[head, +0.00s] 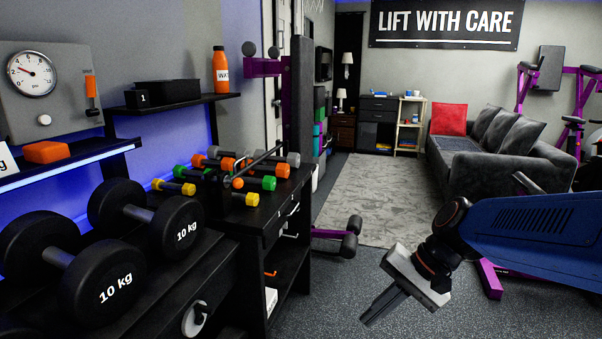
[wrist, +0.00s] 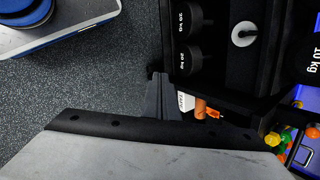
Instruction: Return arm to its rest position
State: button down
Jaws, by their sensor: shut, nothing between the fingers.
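My gripper (head: 382,306) is at the lower right of the head view, at the end of my blue arm. It points down and to the left, over the open floor in front of the dark cabinet. Its fingers are together with nothing between them. In the wrist view my gripper (wrist: 160,78) shows its closed fingers at the centre, with the floor and the dark shelving behind. No held object shows in either view.
Two 10 kg dumbbells (head: 68,272) rest on the left rack. Small coloured dumbbells lie on the dark cabinet (head: 272,212). A purple bench frame (head: 335,240) stands beyond. A grey sofa (head: 497,150) is at the back right. Grey floor (head: 325,290) is clear beside the cabinet.

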jog(key=s+d+n+t+h, duration=0.4)
jog(key=s+d, duration=0.5)
jog(key=d, duration=0.5)
jog(key=n+h, duration=0.1)
jog(key=h, duration=0.1)
jog(key=shift+s+r+n+h, duration=0.3)
jog(key=shift+s+n+h, duration=0.05)
jog(key=shift+n+h, duration=0.05)
jog(key=shift+a, duration=0.15)
